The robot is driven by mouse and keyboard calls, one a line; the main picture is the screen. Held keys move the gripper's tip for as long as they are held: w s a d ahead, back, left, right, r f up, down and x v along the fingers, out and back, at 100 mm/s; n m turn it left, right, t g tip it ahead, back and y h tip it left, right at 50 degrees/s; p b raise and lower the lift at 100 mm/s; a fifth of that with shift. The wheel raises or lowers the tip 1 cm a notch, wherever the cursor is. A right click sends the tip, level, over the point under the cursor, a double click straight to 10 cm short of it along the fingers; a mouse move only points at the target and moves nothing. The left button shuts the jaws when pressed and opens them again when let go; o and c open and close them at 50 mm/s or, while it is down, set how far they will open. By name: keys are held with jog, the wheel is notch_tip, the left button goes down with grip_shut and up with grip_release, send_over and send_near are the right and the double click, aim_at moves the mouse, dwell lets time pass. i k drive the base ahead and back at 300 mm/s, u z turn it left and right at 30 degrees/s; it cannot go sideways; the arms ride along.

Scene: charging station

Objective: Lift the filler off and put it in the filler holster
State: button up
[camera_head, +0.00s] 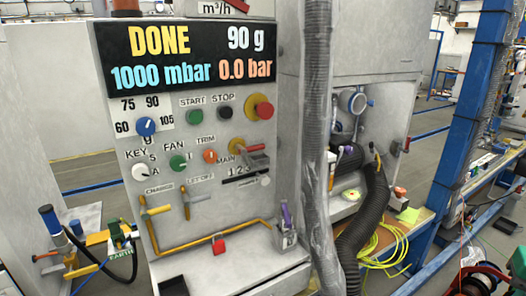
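My gripper is not in view. I cannot tell for sure which part is the filler. Two yellow-and-grey levers hang on the panel beneath small labels, the left one (150,212) under "CHARGE". The display (187,55) reads DONE, 90 g, 1000 mbar and 0.0 bar.
The grey control panel (225,195) fills the middle, with knobs, buttons and a yellow pipe (185,247) with a red handle. A grey ribbed hose (316,120) hangs in front. A black hose (366,210) and yellow-green cable (390,245) lie right, near a blue post (463,110).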

aim_at(64, 245)
jog(key=u, duration=1.8)
jog(key=k, duration=1)
jog(key=u, duration=0.6)
jog(key=i, duration=1.15)
